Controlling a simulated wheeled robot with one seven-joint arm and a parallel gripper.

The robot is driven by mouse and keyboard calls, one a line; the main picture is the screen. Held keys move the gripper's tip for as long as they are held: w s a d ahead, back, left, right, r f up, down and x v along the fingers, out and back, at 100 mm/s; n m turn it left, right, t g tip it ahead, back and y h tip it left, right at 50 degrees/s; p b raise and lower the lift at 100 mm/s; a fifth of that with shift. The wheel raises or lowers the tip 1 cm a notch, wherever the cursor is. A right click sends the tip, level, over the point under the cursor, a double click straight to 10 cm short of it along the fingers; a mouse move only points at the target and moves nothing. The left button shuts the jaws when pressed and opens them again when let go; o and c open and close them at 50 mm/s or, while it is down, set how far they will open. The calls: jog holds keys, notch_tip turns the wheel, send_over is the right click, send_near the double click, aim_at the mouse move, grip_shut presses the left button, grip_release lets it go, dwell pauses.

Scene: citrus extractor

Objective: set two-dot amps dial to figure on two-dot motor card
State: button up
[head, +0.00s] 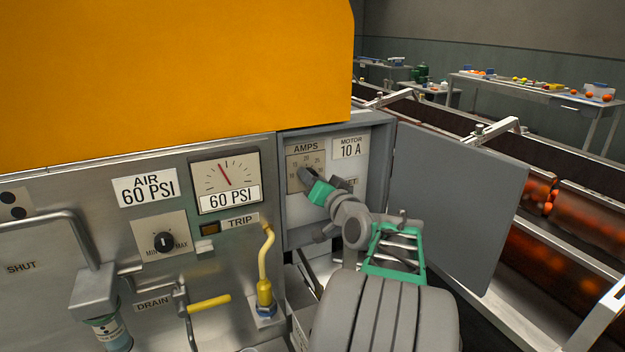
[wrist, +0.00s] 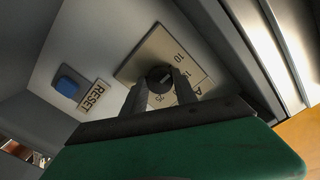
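The amps dial is a dark round knob (wrist: 158,77) on a beige scale plate (wrist: 150,50) inside the open grey box; the plate (head: 292,160) also shows in the head view. The motor card (head: 350,148) beside it reads 10 A. In the wrist view my gripper (wrist: 160,76) has a fingertip against each side of the knob and appears shut on it. The 10 mark is visible on the plate; other figures are partly covered by a finger. The dial's pointer setting is too small to read. In the head view my gripper (head: 305,176) hides the knob.
The box door (head: 455,200) stands open to the right of my arm. A blue reset button (wrist: 67,86) sits near the dial.

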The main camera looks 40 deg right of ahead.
jog(key=o, duration=0.5)
jog(key=v, duration=0.7)
jog(key=shift+s+a, duration=0.15)
jog(key=shift+s, duration=0.25)
